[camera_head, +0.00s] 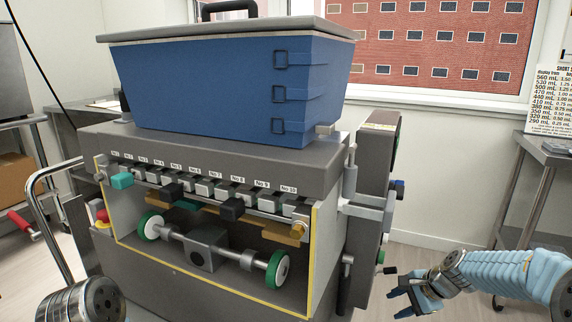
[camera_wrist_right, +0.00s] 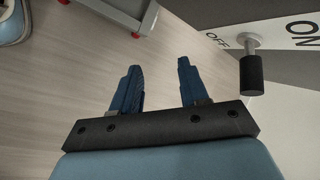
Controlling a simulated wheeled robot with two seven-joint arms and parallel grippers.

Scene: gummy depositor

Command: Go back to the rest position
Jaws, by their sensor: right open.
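My right gripper (camera_head: 407,293) is at the lower right of the head view, beside the right side of the depositor machine (camera_head: 200,140). Its blue fingers are apart and empty, and they also show in the right wrist view (camera_wrist_right: 160,85). In that view a black lever handle (camera_wrist_right: 251,75) on a metal pin stands to the right of the fingers, clear of them, by the OFF and ON markings. At the lower left of the head view a dark round part of my left arm (camera_head: 85,302) shows; the left gripper itself is out of view.
The machine carries a blue hopper (camera_head: 200,85) with a grey lid. Its front has a row of numbered nozzles and a shaft with green-rimmed wheels (camera_head: 278,268). A metal table (camera_head: 545,150) stands at the right. Bare floor (camera_head: 425,258) lies between it and the machine.

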